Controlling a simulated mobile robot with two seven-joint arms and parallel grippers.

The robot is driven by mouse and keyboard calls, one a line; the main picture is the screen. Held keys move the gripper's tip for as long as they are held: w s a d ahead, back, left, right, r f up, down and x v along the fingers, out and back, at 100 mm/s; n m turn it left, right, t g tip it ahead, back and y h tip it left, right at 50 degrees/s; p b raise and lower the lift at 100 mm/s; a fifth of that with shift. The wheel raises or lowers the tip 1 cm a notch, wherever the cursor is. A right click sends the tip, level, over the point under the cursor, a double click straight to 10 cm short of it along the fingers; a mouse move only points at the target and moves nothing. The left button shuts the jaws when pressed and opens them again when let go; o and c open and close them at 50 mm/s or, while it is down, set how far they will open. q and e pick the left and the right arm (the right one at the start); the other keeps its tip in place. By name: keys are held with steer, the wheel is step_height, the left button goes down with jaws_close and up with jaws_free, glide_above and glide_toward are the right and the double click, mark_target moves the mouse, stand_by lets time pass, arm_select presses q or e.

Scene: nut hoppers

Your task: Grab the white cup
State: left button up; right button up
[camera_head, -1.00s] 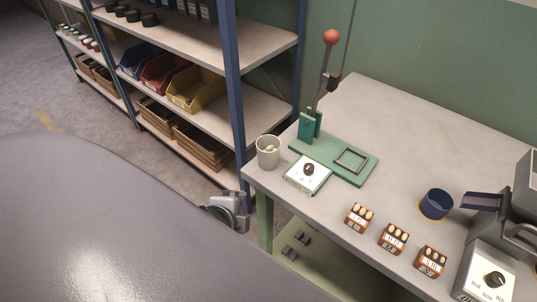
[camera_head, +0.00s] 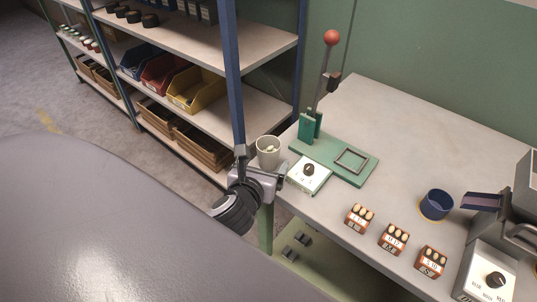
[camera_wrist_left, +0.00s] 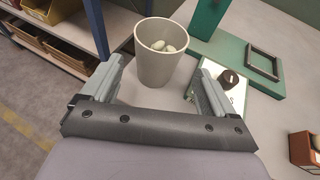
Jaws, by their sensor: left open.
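The white cup (camera_head: 268,154) stands upright at the near left corner of the workbench, with several pale nuts in it. It also shows in the left wrist view (camera_wrist_left: 157,64). My left gripper (camera_head: 262,163) is open at the bench edge, right by the cup. In the left wrist view its fingers (camera_wrist_left: 160,70) point toward the cup, one on each side, with gaps between them and the cup. In the head view the gripper hides a little of the cup's lower part. My right gripper is not in view.
A white dial box (camera_head: 309,174) and a green lever press (camera_head: 333,160) stand close right of the cup. A blue shelf post (camera_head: 233,80) rises close on the left. Small nut boxes (camera_head: 393,238) and a blue cup (camera_head: 436,204) are further right.

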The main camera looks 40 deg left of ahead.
mark_target(265, 162)
arm_select(q)
steer(key=shift+f+x, duration=0.15)
steer(key=shift+x, duration=1.2)
steer(key=shift+f+x, duration=0.15)
steer(key=shift+x, duration=1.25)
steer(key=shift+s+a, duration=0.15)
steer(key=c, duration=1.1)
